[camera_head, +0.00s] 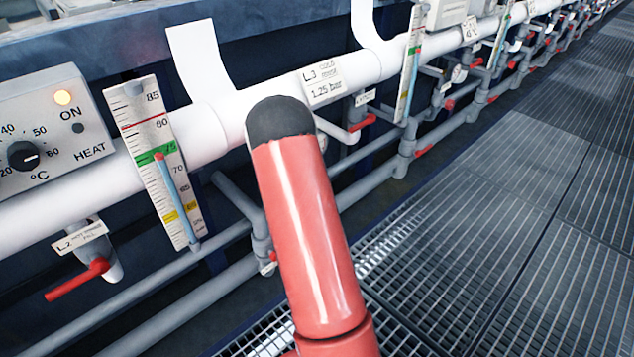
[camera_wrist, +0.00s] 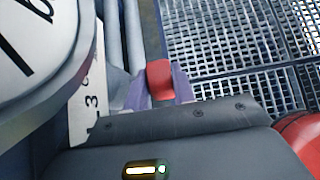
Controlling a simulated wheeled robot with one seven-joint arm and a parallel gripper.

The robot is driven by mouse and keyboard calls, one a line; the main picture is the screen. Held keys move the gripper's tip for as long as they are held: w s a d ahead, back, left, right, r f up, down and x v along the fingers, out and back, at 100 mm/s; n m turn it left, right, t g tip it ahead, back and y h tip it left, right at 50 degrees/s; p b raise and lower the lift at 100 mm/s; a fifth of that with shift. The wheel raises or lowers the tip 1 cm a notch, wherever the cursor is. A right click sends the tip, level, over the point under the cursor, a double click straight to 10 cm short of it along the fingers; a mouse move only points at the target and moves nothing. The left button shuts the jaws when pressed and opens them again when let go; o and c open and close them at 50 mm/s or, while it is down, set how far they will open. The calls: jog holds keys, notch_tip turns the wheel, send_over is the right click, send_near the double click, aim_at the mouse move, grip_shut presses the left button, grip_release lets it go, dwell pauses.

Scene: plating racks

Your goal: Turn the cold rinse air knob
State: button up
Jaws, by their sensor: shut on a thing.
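In the wrist view, my gripper (camera_wrist: 159,84) has its two purple fingers on either side of a red knob (camera_wrist: 160,76), shut on it. The knob's rounded red end shows between the fingers; its base is hidden. A white label (camera_wrist: 88,105) marked with a 3 is just left of it. In the head view, my red arm reaches to the white pipe by the sign "L.3 cold rinse 1.25 bar" (camera_head: 321,82). My gripper and the held knob are hidden behind the arm there.
A red-handled valve (camera_head: 362,123) is right of the arm, and another (camera_head: 80,280) hangs at the lower left. A heat control box (camera_head: 50,130) and gauge strip (camera_head: 163,160) stand left. Grey pipes run below. The grated walkway (camera_head: 500,220) at right is clear.

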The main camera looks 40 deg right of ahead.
jog(key=shift+y, duration=0.3)
jog(key=o, duration=1)
jog(key=shift+v, duration=3.85)
